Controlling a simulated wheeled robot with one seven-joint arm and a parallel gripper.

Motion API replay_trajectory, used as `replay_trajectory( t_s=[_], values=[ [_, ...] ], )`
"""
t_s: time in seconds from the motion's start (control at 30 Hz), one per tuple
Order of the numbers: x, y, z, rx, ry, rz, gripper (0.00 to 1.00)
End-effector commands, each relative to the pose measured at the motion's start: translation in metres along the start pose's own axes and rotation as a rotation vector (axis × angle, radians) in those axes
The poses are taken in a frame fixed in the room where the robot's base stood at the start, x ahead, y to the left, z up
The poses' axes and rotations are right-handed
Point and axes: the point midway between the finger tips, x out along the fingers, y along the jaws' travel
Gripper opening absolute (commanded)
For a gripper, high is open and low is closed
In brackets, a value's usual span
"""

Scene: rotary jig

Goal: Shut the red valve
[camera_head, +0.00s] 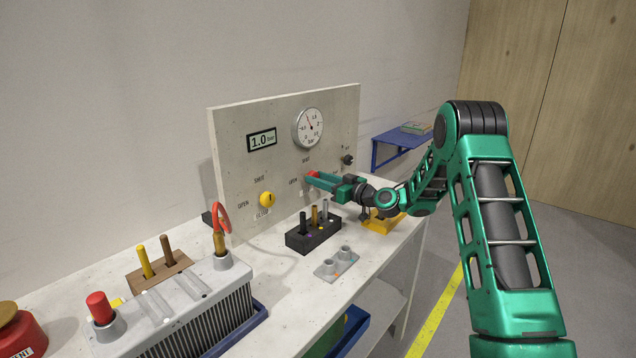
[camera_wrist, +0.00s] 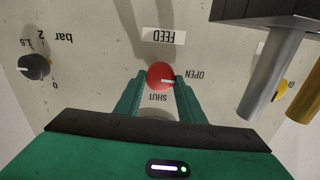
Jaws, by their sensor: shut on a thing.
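In the head view my gripper (camera_head: 317,179) reaches the panel from the right, and only a little of the red valve (camera_head: 312,174) shows past the fingers.
A yellow valve (camera_head: 267,199) is on the panel to the left, and a small black knob (camera_head: 348,160) to the right. The gauge (camera_head: 308,128) and a 1.0 bar display (camera_head: 262,140) are above. A black block (camera_head: 313,238) with upright pegs stands below my gripper.

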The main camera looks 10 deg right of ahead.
Motion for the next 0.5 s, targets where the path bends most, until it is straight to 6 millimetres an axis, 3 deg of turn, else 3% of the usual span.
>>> replay_trajectory(
  t_s=[0.5],
  values=[
    [-0.0013,0.0050,0.0010,0.408,0.001,0.006,0.13]
  ],
)
